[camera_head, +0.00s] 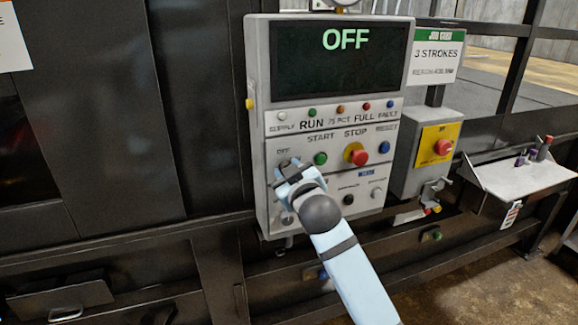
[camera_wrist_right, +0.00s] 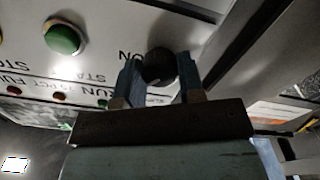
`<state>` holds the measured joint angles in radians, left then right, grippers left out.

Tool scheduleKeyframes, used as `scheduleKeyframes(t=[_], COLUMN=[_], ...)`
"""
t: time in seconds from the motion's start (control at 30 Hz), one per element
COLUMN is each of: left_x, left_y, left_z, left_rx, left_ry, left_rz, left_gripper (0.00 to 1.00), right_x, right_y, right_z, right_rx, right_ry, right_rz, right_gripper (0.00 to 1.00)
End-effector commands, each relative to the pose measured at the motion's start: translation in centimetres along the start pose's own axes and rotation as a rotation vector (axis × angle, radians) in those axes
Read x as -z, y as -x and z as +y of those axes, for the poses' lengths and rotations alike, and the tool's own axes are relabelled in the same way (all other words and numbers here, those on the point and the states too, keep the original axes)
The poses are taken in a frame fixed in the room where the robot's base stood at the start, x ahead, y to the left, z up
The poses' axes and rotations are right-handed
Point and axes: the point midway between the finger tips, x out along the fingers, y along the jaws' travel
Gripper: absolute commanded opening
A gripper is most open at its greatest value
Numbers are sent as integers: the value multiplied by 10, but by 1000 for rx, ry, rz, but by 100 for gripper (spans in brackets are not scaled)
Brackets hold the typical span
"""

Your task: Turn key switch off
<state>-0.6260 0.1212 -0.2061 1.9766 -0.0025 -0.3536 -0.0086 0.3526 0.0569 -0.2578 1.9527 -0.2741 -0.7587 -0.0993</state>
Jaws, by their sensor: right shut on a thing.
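The key switch (camera_wrist_right: 158,62) shows in the right wrist view as a dark round knob on the light panel, between my two blue fingers. My right gripper (camera_head: 288,170) is at the upper left of the control panel (camera_head: 334,150), under the "OFF" label, and is shut on the switch. Its fingers also show in the wrist view (camera_wrist_right: 160,76). In the head view the gripper hides most of the switch, so its exact angle cannot be told. The display (camera_head: 340,58) reads "OFF" in green. My left gripper is not in view.
Right of my gripper are a green start button (camera_head: 320,158), a red stop button (camera_head: 357,156) and a blue button (camera_head: 384,147). A grey box with a red emergency button (camera_head: 443,147) and a small shelf (camera_head: 520,178) stand further right.

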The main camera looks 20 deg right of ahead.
Motion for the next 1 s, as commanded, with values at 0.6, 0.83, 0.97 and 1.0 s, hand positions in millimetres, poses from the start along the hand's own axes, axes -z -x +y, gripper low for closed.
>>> scheduleKeyframes(t=[0.6, 0.83, 0.97, 1.0], left_x=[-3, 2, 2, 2], left_y=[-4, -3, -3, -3], left_z=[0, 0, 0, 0], left_rx=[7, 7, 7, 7], left_ry=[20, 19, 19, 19], left_rz=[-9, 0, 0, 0], left_gripper=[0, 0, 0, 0], right_x=[1, 1, 1, 2], right_y=[-1, -1, -1, -1], right_z=[3, 4, 4, 4], right_rx=[-5, -7, -7, -7], right_ry=[503, 588, 612, 616], right_rz=[1, 0, 0, 0], right_gripper=[12, 12, 12, 12])
